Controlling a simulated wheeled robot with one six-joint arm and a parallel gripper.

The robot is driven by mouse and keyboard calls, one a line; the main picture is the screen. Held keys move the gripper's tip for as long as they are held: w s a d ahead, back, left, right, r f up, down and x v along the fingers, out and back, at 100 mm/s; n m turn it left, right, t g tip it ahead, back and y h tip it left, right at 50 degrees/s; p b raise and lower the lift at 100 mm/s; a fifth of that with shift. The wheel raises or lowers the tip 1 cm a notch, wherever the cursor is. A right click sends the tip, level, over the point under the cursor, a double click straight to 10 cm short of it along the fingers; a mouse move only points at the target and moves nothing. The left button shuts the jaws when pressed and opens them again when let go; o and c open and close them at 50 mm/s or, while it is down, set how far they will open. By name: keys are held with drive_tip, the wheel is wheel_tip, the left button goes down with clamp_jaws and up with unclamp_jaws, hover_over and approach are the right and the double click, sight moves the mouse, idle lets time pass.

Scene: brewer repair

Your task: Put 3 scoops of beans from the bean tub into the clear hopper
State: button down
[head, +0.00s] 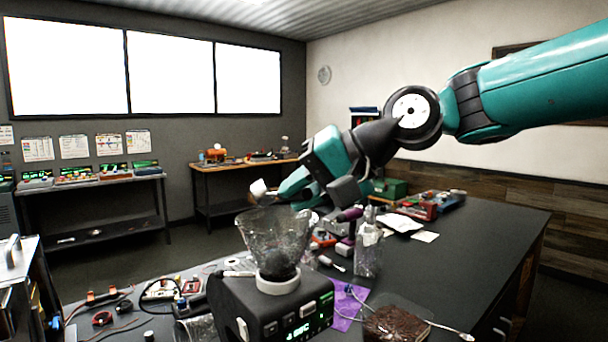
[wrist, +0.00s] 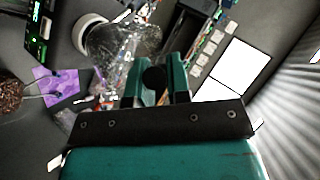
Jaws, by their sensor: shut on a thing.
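The clear hopper (head: 272,238) is a see-through funnel on top of the black brewer (head: 275,310); it also shows in the wrist view (wrist: 118,42). My gripper (head: 285,190) is above the hopper's rim, shut on a scoop with a white cup (head: 258,188). The cup looks tilted, and I cannot see what is in it. In the wrist view a dark round end of the held scoop (wrist: 154,78) shows between my fingers (wrist: 155,85). The bean tub (head: 397,325), full of brown beans, is at the front right; its edge shows in the wrist view (wrist: 12,96). The hopper's contents are unclear.
A spoon-like tool (head: 445,328) lies at the tub. A purple cloth (head: 346,305) is beside the brewer. A clear bottle (head: 368,250) stands behind, right of the hopper. Cables and small tools clutter the left. The table's right side (head: 480,245) is mostly clear.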

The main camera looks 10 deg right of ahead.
drive_tip(key=a+r+n+h+p, duration=0.2)
drive_tip(key=a+r+h+p, duration=0.2)
drive_tip(key=h+p, duration=0.6)
drive_tip(key=r+p, duration=0.1)
drive_tip(key=p, duration=0.3)
drive_tip(key=shift+s+a+p, duration=0.15)
drive_tip(key=shift+a+p, duration=0.1)
drive_tip(key=shift+p, duration=0.15)
drive_tip(key=shift+h, duration=0.3)
